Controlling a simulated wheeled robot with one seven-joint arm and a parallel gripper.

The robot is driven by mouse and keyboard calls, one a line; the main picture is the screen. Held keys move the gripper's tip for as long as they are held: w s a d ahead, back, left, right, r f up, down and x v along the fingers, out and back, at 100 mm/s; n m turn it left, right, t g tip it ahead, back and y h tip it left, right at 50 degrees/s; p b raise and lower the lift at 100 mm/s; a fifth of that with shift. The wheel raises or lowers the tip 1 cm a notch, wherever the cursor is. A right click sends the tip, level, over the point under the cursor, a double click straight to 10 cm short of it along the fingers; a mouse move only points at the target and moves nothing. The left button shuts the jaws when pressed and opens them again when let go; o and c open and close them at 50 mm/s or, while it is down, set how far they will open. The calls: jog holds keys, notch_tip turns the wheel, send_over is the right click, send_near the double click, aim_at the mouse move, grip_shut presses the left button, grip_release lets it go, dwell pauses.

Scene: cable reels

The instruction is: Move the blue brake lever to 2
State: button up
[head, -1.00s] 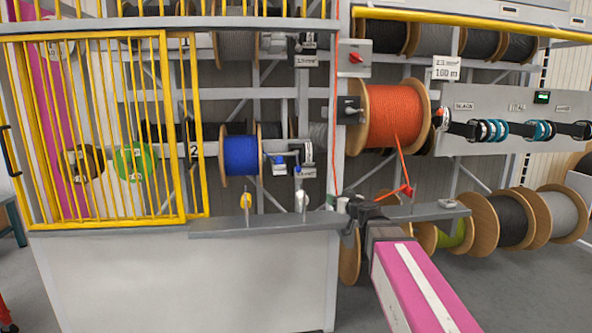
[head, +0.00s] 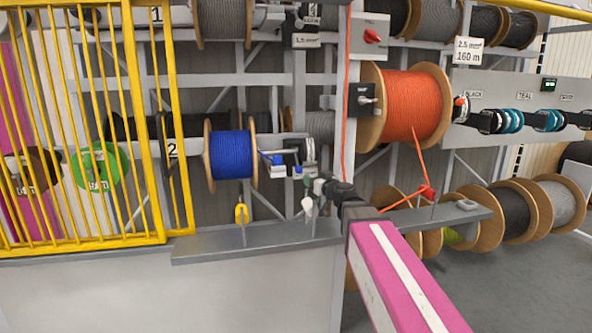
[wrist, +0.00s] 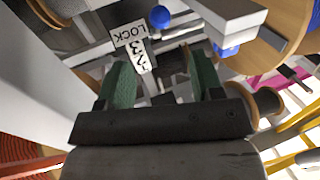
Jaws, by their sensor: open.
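A blue ball knob (wrist: 160,16), which looks like the blue brake lever's end, is at the top of the wrist view. It is beside the LOCK end of a white scale plate (wrist: 135,48), which appears upside down with LOCK, 3, 2, 1. The lever's shaft is not clear. In the head view a small blue knob (head: 298,171) shows by the bracket right of the blue reel (head: 231,155). My gripper (wrist: 160,82) is open and empty, its green fingers either side of the plate's lower end in the wrist view. The knob lies beyond the fingertips. My gripper (head: 312,187) is just below the bracket in the head view.
A white block with blue below it (wrist: 228,48) is close to the right finger. A grey shelf (head: 250,240) with yellow and white hooks lies below. The yellow cage (head: 165,120) stands left. The orange reel (head: 405,105) and its cable are right of my gripper.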

aim_at(301, 171)
jog(key=x, duration=1)
jog(key=shift+w+a, duration=0.15)
jog(key=shift+w, duration=0.2)
jog(key=shift+s, duration=0.1)
grip_shut()
